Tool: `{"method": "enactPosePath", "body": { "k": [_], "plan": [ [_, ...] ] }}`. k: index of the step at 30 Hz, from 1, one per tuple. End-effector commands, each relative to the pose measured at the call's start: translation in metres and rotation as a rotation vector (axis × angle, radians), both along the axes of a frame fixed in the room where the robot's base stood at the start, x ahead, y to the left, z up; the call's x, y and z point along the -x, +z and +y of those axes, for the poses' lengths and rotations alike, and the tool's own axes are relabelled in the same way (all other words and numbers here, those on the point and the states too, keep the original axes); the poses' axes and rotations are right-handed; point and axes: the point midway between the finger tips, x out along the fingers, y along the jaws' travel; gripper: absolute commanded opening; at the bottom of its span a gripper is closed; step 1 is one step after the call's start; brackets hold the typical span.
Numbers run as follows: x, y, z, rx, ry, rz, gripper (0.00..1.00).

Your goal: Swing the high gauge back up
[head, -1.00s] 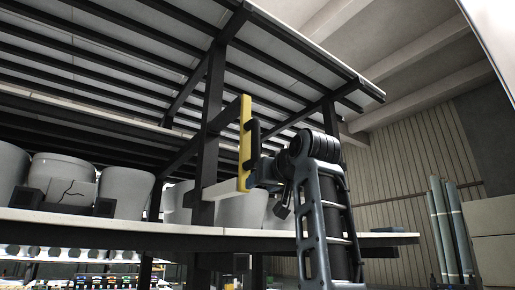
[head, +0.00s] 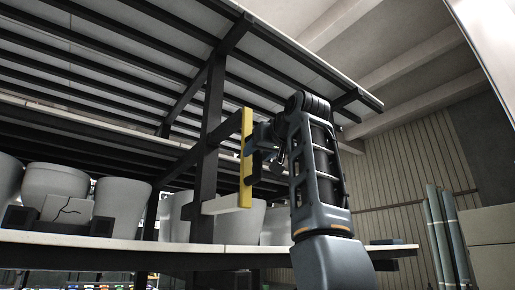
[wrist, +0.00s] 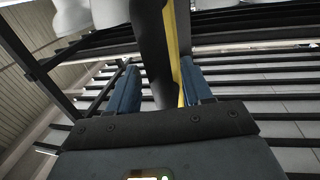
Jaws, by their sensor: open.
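The high gauge (head: 246,160) is a yellow upright strip with a dark handle, on dark arms beside the kiln car's black post, above the deck edge. A pale bar crosses at its lower end. My gripper (head: 259,140) is at the upper part of the handle, to the right of the yellow strip. In the wrist view my gripper (wrist: 160,88) has its two blue fingers apart, with the black handle (wrist: 153,45) and the yellow strip showing between them. Contact cannot be told. Part of the handle is hidden behind the gripper in the head view.
White pots (head: 122,205) stand on the car's pale deck (head: 120,243). A cracked tile (head: 67,208) sits between dark blocks at the left. A slatted roof overhangs the post (head: 208,150). Blue-grey tubes (head: 445,230) stand at the right, with open room between.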

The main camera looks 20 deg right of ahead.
Motion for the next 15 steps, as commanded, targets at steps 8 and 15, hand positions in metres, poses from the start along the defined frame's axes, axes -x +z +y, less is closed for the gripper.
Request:
{"method": "enactPosePath", "body": {
  "k": [8,15],
  "plan": [
    [-0.0112,-0.0004,0.0016,0.000,0.000,-0.001,0.50],
    [-0.0109,-0.0005,0.0015,0.000,0.000,-0.001,0.41]
  ]
}}
